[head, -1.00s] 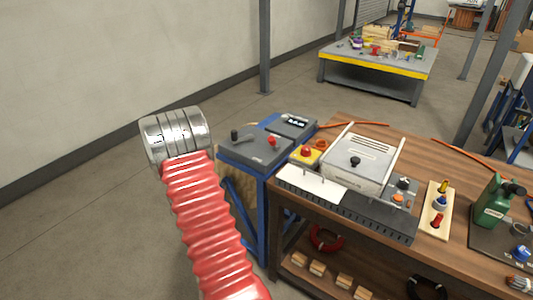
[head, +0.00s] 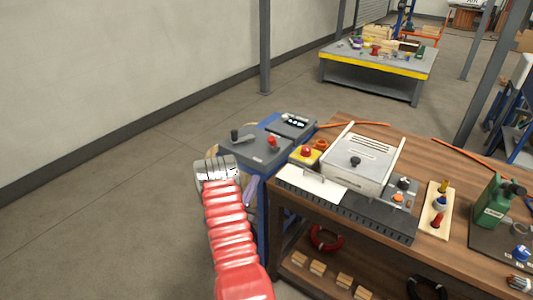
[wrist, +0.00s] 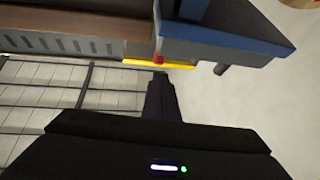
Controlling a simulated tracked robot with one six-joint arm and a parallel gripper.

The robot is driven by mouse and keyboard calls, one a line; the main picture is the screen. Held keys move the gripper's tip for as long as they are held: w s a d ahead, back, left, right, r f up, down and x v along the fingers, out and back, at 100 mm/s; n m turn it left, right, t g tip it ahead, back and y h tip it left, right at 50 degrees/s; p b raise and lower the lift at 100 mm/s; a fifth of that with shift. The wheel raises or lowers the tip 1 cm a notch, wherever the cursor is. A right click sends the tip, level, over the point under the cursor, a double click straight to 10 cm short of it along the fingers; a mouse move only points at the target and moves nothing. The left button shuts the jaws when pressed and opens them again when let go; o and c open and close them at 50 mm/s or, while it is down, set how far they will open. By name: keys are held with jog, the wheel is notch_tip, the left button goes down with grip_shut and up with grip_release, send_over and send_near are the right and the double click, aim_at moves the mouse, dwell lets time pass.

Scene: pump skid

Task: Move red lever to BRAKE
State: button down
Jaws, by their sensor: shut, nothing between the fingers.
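The red lever (head: 272,142) shows as a short red knob on the grey sloped panel of a small blue-framed console (head: 250,152) in the head view. A small digital display sits behind it and a dark lever (head: 234,135) to its left. I cannot read a BRAKE mark. In the wrist view my gripper (wrist: 160,78) is shut and empty, its fingers pointing toward the console and bench edge. A small red part (wrist: 158,59) shows just beyond the fingertips beside a yellow strip; I cannot tell whether it is the lever or the button. My gripper is apart from the console panel.
A yellow box with a red button (head: 307,151) stands right of the console on the wooden bench (head: 410,150). The floor left of the console is clear.

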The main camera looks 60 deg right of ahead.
aim_at(274, 144)
jog(key=x, duration=1.4)
jog(key=shift+a, duration=0.1)
